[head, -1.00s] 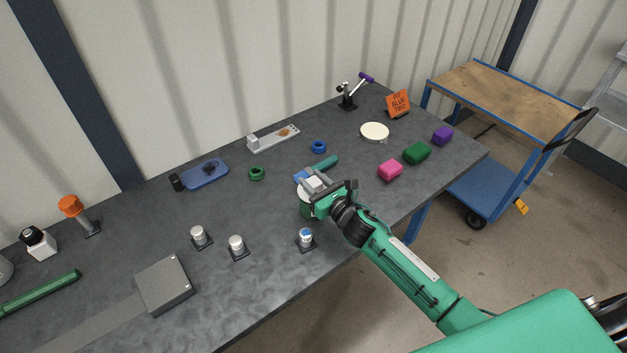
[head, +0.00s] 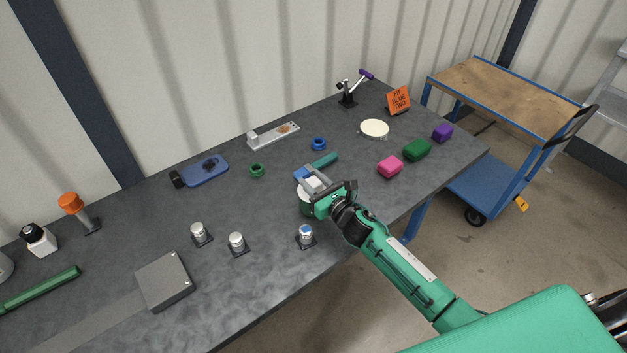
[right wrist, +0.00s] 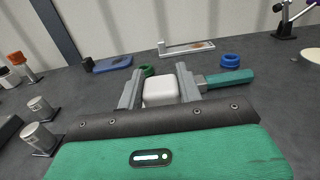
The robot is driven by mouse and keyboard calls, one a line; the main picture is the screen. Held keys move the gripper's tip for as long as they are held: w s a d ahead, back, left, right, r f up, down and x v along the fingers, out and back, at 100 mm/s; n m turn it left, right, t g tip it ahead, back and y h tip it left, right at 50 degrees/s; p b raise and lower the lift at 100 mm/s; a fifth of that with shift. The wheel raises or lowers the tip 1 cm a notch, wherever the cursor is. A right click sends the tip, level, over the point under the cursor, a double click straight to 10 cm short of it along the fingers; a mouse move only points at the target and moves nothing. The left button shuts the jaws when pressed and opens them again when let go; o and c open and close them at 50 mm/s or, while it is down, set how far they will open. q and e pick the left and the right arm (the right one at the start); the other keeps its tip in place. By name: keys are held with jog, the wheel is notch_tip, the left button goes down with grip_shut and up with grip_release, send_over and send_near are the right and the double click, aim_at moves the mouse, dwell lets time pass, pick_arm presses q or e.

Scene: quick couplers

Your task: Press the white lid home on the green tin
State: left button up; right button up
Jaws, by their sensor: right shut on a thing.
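My right gripper (head: 314,181) is shut on the white lid. In the right wrist view the lid (right wrist: 160,91) sits between the two grey fingers. I cannot tell whether the lid is fully seated or level, as the gripper hides the seam. My left gripper is not in view.
A teal-handled object (head: 325,160) lies just behind the gripper. A green ring (head: 257,171) and blue ring (head: 318,144) lie behind. A blue-topped cylinder (head: 306,234) stands in front. Pink (head: 390,167) and green (head: 417,150) blocks are to the right.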

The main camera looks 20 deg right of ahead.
jog(key=shift+f, duration=0.2)
jog(key=o, duration=0.9)
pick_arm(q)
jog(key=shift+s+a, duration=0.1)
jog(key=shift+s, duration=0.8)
pick_arm(e)
jog(key=shift+s+d, duration=0.15)
jog(key=shift+s, duration=0.3)
jog(key=b+v, duration=0.1)
jog(key=v, duration=0.4)
jog(key=shift+s+d+f, duration=0.15)
jog(key=shift+s, duration=0.25)
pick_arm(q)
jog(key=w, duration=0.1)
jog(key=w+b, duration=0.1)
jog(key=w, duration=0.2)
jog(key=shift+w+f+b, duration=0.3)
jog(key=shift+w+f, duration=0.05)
pick_arm(e)
jog(key=v, duration=0.7)
